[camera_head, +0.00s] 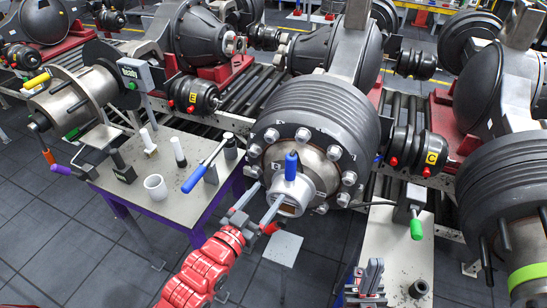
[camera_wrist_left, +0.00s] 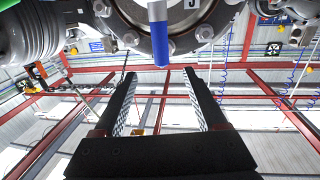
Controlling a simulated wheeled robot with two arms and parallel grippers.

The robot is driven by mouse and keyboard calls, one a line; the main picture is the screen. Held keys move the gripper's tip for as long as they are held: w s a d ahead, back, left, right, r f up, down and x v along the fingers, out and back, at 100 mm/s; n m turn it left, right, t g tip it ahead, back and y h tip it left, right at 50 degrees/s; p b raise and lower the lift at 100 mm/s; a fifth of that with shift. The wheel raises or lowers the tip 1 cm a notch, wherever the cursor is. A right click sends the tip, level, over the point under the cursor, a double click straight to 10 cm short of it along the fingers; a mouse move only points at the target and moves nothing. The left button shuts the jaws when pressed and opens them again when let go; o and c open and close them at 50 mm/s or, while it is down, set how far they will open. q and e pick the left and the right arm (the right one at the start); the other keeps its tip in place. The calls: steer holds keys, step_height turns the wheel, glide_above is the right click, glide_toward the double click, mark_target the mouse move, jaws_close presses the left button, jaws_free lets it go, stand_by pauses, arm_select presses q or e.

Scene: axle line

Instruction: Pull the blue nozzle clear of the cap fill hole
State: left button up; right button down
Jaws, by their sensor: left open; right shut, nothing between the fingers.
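The blue nozzle (camera_head: 291,166) stands at the pale hub cap (camera_head: 289,197) on the front of the large bolted wheel hub. Its tip at the fill hole is not clearly visible. In the left wrist view the blue nozzle (camera_wrist_left: 161,35) hangs down from the top, beyond the fingertips and roughly centred between them. My left gripper (camera_head: 268,195) is open and empty, its fingers pointing at the cap just below the nozzle. I cannot tell whether a finger touches the cap. My right gripper (camera_head: 372,268) is shut and empty at the bottom, right of centre.
A left bench (camera_head: 195,205) holds a white mug (camera_head: 155,187), a blue-handled tool (camera_head: 195,177) and several small bottles. A right bench (camera_head: 385,235) carries a green-handled tool (camera_head: 416,226). The large drum (camera_head: 325,110) rises close behind the cap. Open floor lies at lower left.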

mark_target(290, 166)
arm_select(q)
steer(key=b+x, duration=0.2)
steer(key=b, duration=0.2)
steer(key=b+x, duration=0.3)
steer(key=b, duration=0.1)
steer(key=b+x, duration=0.3)
steer(key=b, duration=0.1)
steer(key=shift+w+d+f, duration=0.1)
steer(key=shift+d+f, duration=0.1)
steer(key=shift+f, duration=0.1)
steer(key=shift+w+d+r+p, duration=0.25)
steer(key=shift+w, duration=0.2)
steer(key=shift+w+d+r+p, duration=0.25)
steer(key=shift+w, duration=0.25)
steer(key=shift+w+d+f, duration=0.1)
steer(key=shift+w, duration=0.25)
steer(key=shift+w+d+p, duration=0.15)
steer(key=shift+w+p, duration=0.05)
steer(key=shift+p, duration=0.15)
steer(key=p+x, duration=0.2)
steer(key=x, duration=0.2)
steer(key=shift+w+p, duration=0.1)
steer(key=shift+p, duration=0.25)
steer(key=shift+w, duration=0.35)
steer(key=shift+f, duration=0.1)
jaws_close()
